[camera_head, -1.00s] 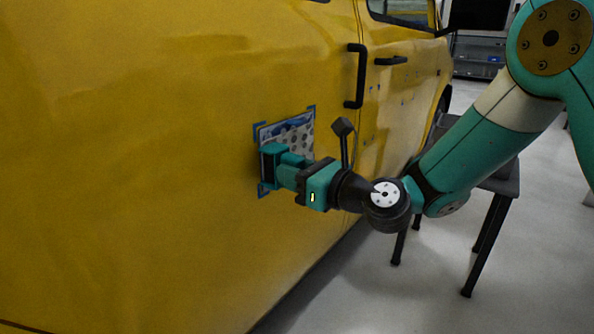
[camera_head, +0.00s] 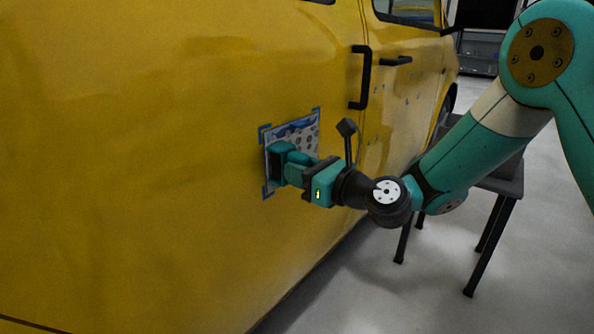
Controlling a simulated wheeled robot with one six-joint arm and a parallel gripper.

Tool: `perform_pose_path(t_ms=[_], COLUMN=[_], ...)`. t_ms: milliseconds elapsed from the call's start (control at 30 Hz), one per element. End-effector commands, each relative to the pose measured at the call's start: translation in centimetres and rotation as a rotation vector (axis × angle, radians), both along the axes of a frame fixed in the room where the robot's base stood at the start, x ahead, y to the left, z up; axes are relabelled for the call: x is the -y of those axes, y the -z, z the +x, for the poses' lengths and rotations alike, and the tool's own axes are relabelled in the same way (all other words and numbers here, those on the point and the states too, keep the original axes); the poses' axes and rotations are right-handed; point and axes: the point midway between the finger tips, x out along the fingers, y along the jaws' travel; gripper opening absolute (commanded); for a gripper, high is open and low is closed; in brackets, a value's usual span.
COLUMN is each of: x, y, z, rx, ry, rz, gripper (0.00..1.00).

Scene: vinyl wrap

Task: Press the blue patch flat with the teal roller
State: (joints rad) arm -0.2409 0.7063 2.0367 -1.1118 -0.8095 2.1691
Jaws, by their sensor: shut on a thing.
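The patch (camera_head: 309,128) is on the side of the yellow vehicle (camera_head: 180,130), a printed sheet with blue at its top and grey spots. Blue corner marks (camera_head: 266,190) frame it. The teal roller (camera_head: 281,158) is in front of the patch's left and lower part and hides it. It looks to be against the patch, but I cannot tell how firmly. My gripper (camera_head: 308,178) is shut on the teal roller and points left toward the panel. The patch's lower right is hidden behind my gripper.
A black door handle bar (camera_head: 360,77) sticks out right of the patch, with a smaller handle (camera_head: 395,61) beyond it. A dark table (camera_head: 497,182) stands behind my arm at the right. The grey floor (camera_head: 370,295) in front is clear.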

Motion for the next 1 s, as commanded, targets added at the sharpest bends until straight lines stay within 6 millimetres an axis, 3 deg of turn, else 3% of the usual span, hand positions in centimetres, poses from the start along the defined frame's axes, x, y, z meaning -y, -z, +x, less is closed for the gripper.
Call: perform_pose_path(t_ms=[1000], x=[1.7], y=[-0.2], z=[2.2], rx=[0.002], ry=[0.0], rz=[0.002], gripper=[0.09])
